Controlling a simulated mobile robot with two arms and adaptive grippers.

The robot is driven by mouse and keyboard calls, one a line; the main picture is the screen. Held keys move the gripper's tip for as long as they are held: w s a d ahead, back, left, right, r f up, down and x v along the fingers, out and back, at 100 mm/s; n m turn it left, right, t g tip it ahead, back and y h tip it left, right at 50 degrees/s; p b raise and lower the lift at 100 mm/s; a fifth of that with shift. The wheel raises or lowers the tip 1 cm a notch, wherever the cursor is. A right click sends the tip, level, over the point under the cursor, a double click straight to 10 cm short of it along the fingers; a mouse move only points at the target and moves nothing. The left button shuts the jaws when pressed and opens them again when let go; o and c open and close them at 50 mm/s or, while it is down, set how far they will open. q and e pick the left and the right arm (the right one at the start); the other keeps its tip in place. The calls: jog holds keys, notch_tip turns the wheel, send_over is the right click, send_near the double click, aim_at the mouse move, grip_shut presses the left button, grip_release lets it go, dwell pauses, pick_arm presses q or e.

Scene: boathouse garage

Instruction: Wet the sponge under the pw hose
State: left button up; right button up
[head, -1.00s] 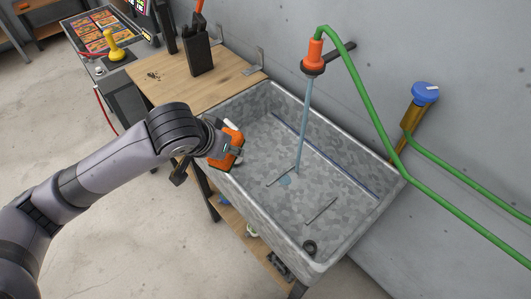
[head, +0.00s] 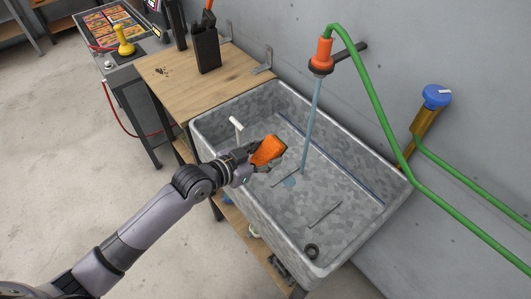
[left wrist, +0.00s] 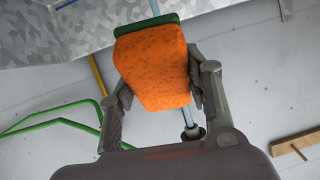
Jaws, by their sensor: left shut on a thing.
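The orange sponge (head: 268,151) with a dark green layer is held in my left gripper (head: 256,158) over the left part of the metal sink. In the left wrist view the sponge (left wrist: 152,70) sits between both fingers of the gripper (left wrist: 155,92). The green hose (head: 372,97) ends in an orange nozzle (head: 322,52) on the wall. A blue-grey water stream (head: 313,120) falls from it into the sink. In the head view the sponge is just left of the stream, with a small gap between. My right gripper is not in view.
The grey sink (head: 245,197) has a white tap-like piece (head: 237,125) at its left rim and a dark ring (head: 312,251) near its front. A wooden bench (head: 175,85) with a black block (head: 206,50) stands at the left. A blue valve knob (head: 436,95) is on the wall.

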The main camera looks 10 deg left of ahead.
pick_arm(q)
jog(key=shift+r+p, duration=0.1)
jog(key=shift+p, duration=0.2)
jog(key=w+d+b, duration=0.5)
jog(key=w+d, duration=0.5)
jog(key=w, duration=0.3)
jog(key=shift+w+d+b, duration=0.2)
jog(key=shift+w+b, duration=0.1)
dwell(0.5)
jog(key=s+a+p, duration=0.6)
jog(key=s, duration=0.2)
jog(key=shift+p, duration=0.4)
